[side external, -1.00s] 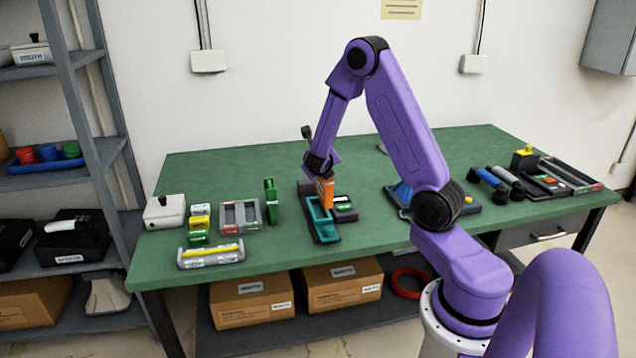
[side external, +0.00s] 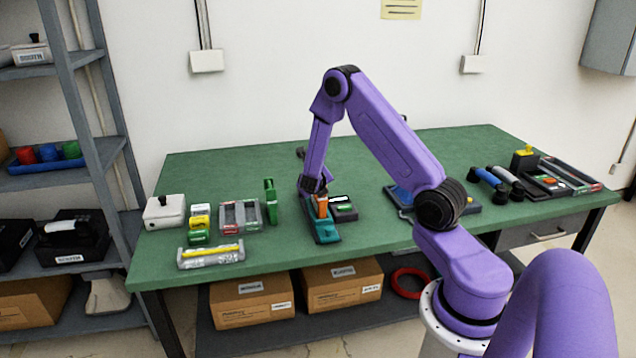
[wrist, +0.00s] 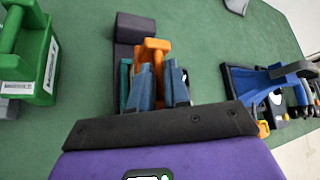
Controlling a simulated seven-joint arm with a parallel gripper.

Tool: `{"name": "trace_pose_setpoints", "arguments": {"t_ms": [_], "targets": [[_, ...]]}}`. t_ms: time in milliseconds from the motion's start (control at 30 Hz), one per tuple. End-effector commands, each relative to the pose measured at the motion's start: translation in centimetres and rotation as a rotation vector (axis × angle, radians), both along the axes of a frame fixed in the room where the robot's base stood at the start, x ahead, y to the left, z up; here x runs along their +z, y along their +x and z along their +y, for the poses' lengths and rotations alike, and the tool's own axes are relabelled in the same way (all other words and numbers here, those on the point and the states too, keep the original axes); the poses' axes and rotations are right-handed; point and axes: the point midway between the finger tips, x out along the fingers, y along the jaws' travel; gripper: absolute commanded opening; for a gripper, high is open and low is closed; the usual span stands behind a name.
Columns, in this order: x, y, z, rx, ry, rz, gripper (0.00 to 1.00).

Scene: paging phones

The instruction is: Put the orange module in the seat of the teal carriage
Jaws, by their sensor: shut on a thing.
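The orange module (side external: 322,206) is held in my gripper (side external: 317,196), which is shut on it. In the wrist view the orange module (wrist: 151,55) stands between the two blue-grey fingers of my gripper (wrist: 160,85). The teal carriage (side external: 326,234) lies on the green table directly below, and the module is at or in its seat. A sliver of the teal carriage (wrist: 125,80) shows left of the fingers in the wrist view. My fingers hide the seat, so I cannot tell whether the module rests fully in it.
A dark unit with a green part (side external: 343,207) sits right beside the carriage. A green handled block (side external: 270,201) and a grey rack (side external: 240,216) stand to the left. A dark tray with a blue part (side external: 402,195) lies to the right. The table's front middle is clear.

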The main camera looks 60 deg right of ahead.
Motion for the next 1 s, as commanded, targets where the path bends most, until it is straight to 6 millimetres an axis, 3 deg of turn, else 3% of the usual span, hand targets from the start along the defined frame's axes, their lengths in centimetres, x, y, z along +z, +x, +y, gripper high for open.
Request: {"name": "trace_pose_setpoints", "arguments": {"t_ms": [200,233,300,667,1000], "targets": [[-0.3,0.0,0.0,0.0,-0.001,0.001,0.0],[-0.3,0.0,0.0,0.0,0.0,0.001,0.26],[-0.3,0.0,0.0,0.0,0.0,0.001,0.42],[0.1,0.0,0.0,0.0,0.0,-0.001,0.42],[2.9,-2.0,4.6,0.005,0.0,-0.001,0.42]]}}
